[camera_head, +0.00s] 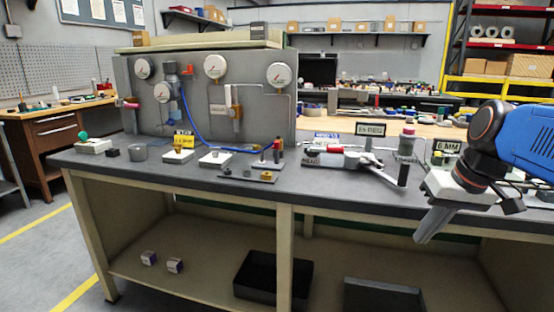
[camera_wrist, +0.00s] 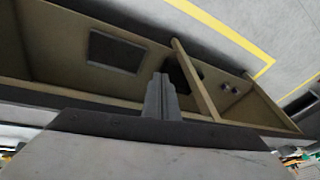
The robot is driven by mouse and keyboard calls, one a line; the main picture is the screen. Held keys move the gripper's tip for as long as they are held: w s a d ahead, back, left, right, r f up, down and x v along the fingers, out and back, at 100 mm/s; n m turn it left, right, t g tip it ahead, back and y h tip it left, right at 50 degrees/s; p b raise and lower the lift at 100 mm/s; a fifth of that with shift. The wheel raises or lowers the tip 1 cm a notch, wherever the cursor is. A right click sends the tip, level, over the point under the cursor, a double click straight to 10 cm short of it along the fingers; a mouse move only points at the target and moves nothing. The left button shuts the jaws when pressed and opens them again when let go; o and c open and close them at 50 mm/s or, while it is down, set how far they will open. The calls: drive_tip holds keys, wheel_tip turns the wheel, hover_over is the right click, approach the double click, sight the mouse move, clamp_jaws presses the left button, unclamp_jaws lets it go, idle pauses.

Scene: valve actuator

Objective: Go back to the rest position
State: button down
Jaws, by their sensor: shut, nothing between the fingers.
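My gripper (camera_head: 424,238) is at the right in the head view, at the end of my blue and black arm. It points down in front of the bench's front edge and its fingers are together with nothing between them. In the wrist view, the shut fingers (camera_wrist: 160,98) show at the middle, with the bench's lower shelf beyond them. The grey-topped workbench (camera_head: 240,185) stands in front of me, and my gripper looks apart from it.
A panel with gauges (camera_head: 205,110) stands at the back of the bench. A grey lever-like device (camera_head: 355,163) lies on the bench left of my gripper. A black bin (camera_head: 272,277) is on the lower shelf. The floor (camera_head: 45,235) at the left is clear.

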drive_tip(key=s+a+f+t+h, duration=0.1)
drive_tip(key=s+a+f+h, duration=0.1)
drive_tip(key=s+f, duration=0.9)
wheel_tip(320, 180, down, 2)
drive_tip(key=shift+a+f, duration=0.25)
drive_tip(key=shift+a, duration=0.15)
drive_tip(key=shift+s, duration=0.1)
idle(0.9)
